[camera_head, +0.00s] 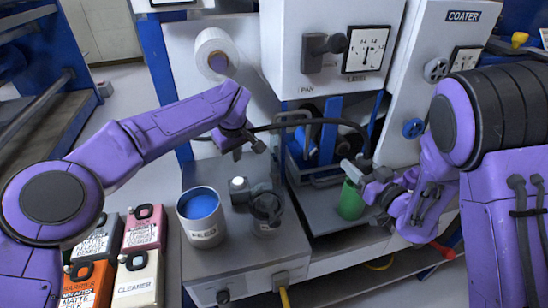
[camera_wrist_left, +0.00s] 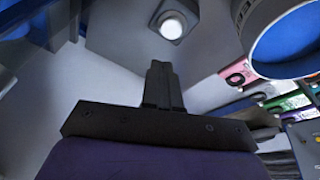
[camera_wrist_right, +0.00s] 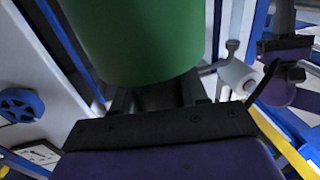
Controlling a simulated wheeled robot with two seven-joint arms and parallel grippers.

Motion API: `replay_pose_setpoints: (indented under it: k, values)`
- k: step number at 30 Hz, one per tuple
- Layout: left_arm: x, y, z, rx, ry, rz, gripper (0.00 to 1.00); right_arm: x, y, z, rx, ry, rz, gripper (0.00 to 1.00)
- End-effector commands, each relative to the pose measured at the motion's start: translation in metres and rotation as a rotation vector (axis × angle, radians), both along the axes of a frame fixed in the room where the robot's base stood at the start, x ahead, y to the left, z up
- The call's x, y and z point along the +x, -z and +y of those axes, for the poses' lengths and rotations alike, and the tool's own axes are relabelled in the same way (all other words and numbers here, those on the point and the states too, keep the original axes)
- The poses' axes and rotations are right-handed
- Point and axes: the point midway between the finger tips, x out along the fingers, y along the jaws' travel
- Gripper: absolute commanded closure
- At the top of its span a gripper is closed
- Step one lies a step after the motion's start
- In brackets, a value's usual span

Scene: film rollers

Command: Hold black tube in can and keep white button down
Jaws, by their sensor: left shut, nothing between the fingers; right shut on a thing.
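The black tube (camera_head: 320,122) arches from the left and comes down at the green can (camera_head: 350,200), which stands on the grey shelf. My right gripper (camera_head: 368,177) is shut at the can's top, where the tube comes down. The can (camera_wrist_right: 140,40) hides its fingertips (camera_wrist_right: 160,95) in the right wrist view, so the grip and tube end are hidden. The white button (camera_head: 238,182) is on the bench unit beside the feed pot; it also shows in the left wrist view (camera_wrist_left: 172,25). My left gripper (camera_head: 248,149) is shut and empty, above and apart from the button.
A feed pot (camera_head: 203,230) with blue contents stands left of the button, and a dark round fitting (camera_head: 267,207) stands right of it. A light grey tap-like part (camera_head: 351,170) is close to my right gripper. Several labelled containers (camera_head: 143,232) stand at lower left.

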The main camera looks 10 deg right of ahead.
Motion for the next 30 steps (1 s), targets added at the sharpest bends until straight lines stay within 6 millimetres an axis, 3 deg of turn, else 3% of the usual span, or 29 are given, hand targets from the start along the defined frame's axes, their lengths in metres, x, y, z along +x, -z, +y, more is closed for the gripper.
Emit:
replay_pose_setpoints:
  k: [13,30]
  values:
    - [0.0,0.06,0.001,0.003,-0.002,0.002,1.0,0.0,-0.001,0.0,0.0,0.0,-0.001,0.88]
    - [0.0,0.067,0.001,0.004,-0.003,0.0,1.0,0.0,-0.001,0.0,0.0,0.0,-0.001,0.88]
